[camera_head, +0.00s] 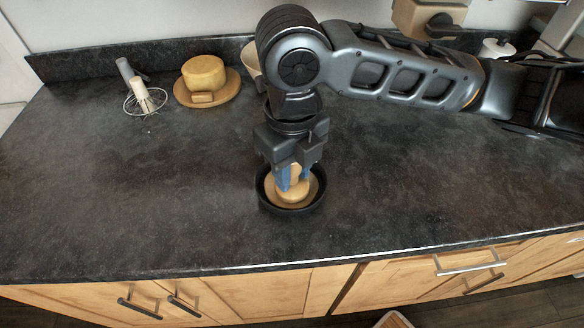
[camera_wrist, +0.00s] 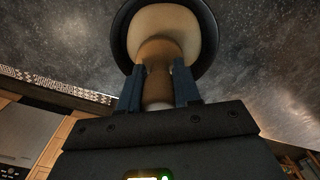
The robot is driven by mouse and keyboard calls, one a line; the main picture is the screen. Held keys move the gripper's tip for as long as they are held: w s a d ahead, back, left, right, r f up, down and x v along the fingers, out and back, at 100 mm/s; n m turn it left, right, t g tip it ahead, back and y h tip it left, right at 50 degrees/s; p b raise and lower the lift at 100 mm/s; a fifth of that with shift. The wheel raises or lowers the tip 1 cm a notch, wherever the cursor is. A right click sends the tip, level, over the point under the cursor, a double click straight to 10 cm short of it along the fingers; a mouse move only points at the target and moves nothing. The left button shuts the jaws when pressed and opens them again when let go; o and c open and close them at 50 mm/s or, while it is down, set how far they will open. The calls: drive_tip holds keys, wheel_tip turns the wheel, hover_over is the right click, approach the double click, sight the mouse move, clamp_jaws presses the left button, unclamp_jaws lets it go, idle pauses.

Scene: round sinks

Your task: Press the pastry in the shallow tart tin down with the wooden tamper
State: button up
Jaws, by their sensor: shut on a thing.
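The wooden tamper (camera_head: 293,190) stands roughly upright, its handle between the blue fingers of my gripper (camera_head: 293,175). My gripper is shut on the handle. The tamper's wide round foot is inside the dark shallow tart tin (camera_head: 262,198). Pale tan pastry (camera_head: 314,188) shows inside the tin around the foot. In the wrist view the tamper (camera_wrist: 158,62) reaches away from my gripper (camera_wrist: 159,85) into the round black tin (camera_wrist: 122,40). The foot hides the middle of the pastry, and I cannot tell how firmly it touches.
A cheese wheel (camera_head: 204,74) sits on a round wooden board (camera_head: 232,88) at the back left, beside a wire whisk (camera_head: 144,98). A pale bowl (camera_head: 250,58) is partly hidden behind my arm. The dark counter (camera_head: 130,200) is clear around the tin; its front edge is nearby.

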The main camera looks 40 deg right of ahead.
drive_tip(key=shift+r+p, duration=1.8)
drive_tip(key=shift+r, duration=1.15)
drive_tip(key=shift+w+d, duration=0.1)
drive_tip(key=shift+d, duration=0.05)
